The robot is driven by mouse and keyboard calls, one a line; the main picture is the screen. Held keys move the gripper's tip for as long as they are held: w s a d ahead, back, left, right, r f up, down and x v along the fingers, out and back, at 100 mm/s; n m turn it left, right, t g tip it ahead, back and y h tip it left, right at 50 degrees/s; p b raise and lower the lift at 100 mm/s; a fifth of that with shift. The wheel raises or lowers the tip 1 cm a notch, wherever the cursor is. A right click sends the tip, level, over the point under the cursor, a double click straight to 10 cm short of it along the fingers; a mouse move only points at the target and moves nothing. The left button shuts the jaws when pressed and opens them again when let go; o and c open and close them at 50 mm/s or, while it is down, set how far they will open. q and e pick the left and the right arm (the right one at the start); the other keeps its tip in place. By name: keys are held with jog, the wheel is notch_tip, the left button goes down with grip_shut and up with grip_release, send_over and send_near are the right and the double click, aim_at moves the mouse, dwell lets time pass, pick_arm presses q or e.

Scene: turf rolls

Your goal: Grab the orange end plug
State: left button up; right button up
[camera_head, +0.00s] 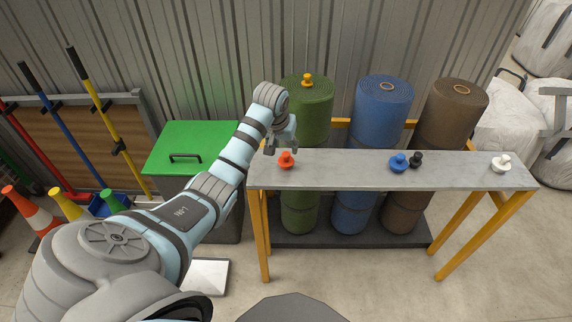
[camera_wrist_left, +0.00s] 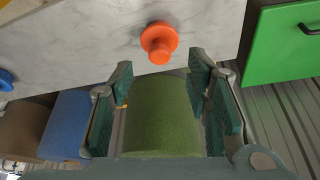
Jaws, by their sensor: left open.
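The orange end plug (camera_head: 286,160) stands near the left end of the narrow grey shelf (camera_head: 330,178). In the left wrist view the orange plug (camera_wrist_left: 160,42) sits on the pale shelf top (camera_wrist_left: 80,38), just beyond the fingertips and between their lines. My left gripper (camera_head: 282,145) is open and empty, at the back edge of the shelf, just behind the plug and apart from it. Its two fingers show in the left wrist view (camera_wrist_left: 160,75), with the green roll (camera_wrist_left: 160,115) behind the gap. My right gripper is not in view.
A yellow plug (camera_head: 307,80) sits on the green roll. A green-lidded bin (camera_head: 190,145) stands left.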

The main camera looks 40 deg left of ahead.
aim_at(286, 155)
pick_arm(q)
jog(key=b+x, duration=0.1)
jog(key=x, duration=0.5)
jog(key=shift+b, duration=0.35)
grip_shut()
